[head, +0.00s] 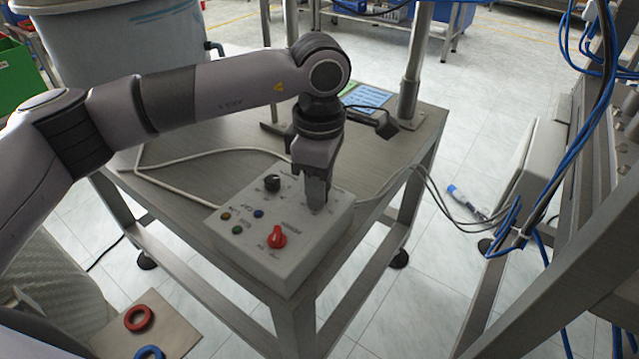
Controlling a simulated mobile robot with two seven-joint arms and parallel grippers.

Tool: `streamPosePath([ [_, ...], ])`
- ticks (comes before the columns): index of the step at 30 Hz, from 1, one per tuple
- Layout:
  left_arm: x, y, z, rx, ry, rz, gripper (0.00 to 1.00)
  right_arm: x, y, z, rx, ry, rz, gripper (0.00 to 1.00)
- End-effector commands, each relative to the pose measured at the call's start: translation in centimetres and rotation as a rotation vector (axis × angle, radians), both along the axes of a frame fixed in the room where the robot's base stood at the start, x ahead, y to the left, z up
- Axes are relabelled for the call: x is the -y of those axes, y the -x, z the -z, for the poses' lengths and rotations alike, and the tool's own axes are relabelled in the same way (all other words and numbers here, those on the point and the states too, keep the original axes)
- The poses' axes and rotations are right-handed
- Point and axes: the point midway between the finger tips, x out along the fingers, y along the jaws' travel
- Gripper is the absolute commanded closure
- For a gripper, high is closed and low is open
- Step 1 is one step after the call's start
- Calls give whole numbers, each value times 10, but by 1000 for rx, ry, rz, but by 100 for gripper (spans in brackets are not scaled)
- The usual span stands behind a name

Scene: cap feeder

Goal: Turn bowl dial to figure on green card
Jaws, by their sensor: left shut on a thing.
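A light grey control box (254,245) sits on the metal table. It has a black dial (272,183) near its back left and a red knob (277,237) at the front. My left gripper (317,208) points straight down at the right part of the box top, shut on a dial that its fingers hide. A green card (348,88) shows in part behind my arm, beside a blue sheet (370,98); any figure on it is too small to read. The dial's setting cannot be seen. My right gripper is not in view.
Small coloured buttons (237,230) are on the box's left side. A pale cable (165,184) runs over the table (190,165). A metal post (413,75) stands behind. A red ring (138,317) and a blue ring (149,353) lie at lower left. A frame with blue cables is at right.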

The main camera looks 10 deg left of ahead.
Motion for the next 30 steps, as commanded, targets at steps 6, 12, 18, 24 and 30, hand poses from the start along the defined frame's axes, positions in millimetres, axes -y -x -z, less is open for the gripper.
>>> streamPosePath([
  [6,0,-1,-2,2,2,-1,100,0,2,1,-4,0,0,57],
  [12,0,-1,-1,2,2,-2,46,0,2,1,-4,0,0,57],
  [18,0,0,-1,1,1,-2,46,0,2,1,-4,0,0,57],
  [24,0,-1,-15,4,1,-2,46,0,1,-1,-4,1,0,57],
  [30,0,-1,-49,5,2,-2,46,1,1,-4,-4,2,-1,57],
])
